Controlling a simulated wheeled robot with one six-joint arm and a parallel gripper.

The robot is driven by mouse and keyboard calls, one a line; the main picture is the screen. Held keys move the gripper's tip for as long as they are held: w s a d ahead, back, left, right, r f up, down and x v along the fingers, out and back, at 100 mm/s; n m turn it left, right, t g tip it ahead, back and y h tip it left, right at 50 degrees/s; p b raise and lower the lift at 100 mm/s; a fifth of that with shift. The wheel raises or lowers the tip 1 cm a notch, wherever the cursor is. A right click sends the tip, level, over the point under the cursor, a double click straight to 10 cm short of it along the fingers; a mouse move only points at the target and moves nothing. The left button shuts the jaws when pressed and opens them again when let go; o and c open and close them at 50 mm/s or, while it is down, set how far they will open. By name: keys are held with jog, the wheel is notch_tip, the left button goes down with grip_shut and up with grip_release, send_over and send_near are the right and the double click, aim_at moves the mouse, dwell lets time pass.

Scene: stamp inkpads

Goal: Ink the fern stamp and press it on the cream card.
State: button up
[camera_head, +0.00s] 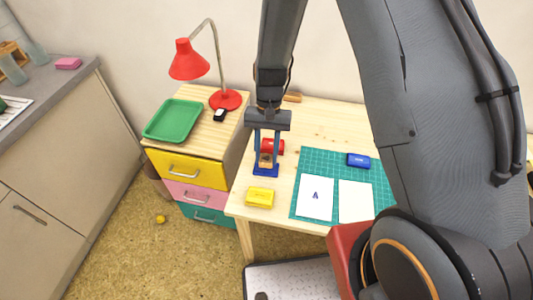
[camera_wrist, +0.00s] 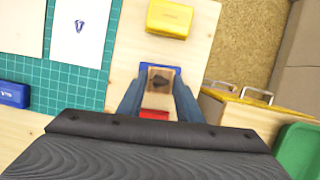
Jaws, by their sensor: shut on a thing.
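My gripper (camera_head: 266,164) is shut on a wooden stamp block (camera_wrist: 160,76), near the table's left edge. The block has a dark mark, perhaps the fern, on the face toward the wrist camera. A flat blue piece (camera_head: 265,171) shows at the block's foot; I cannot tell whether they touch. A red object (camera_head: 273,146) is just behind the fingers, partly hidden. A blank cream card (camera_head: 355,203) lies on the green mat (camera_head: 338,157). A closed yellow inkpad (camera_head: 260,197) sits in front of the gripper. A blue inkpad (camera_head: 359,160) sits on the mat.
A white card (camera_head: 314,190) with a dark blue mark lies left of the cream card. Left of the table stands a drawer unit (camera_head: 186,169) with a green tray (camera_head: 173,121) and a red lamp (camera_head: 188,60). Bare wood separates gripper and mat.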

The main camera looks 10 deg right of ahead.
aim_at(267, 157)
jog(key=shift+r+p, duration=1.7)
jog(key=shift+r, duration=0.95)
jog(key=shift+o, duration=0.6)
jog(key=shift+f, duration=0.1)
jog(key=shift+c, duration=0.6)
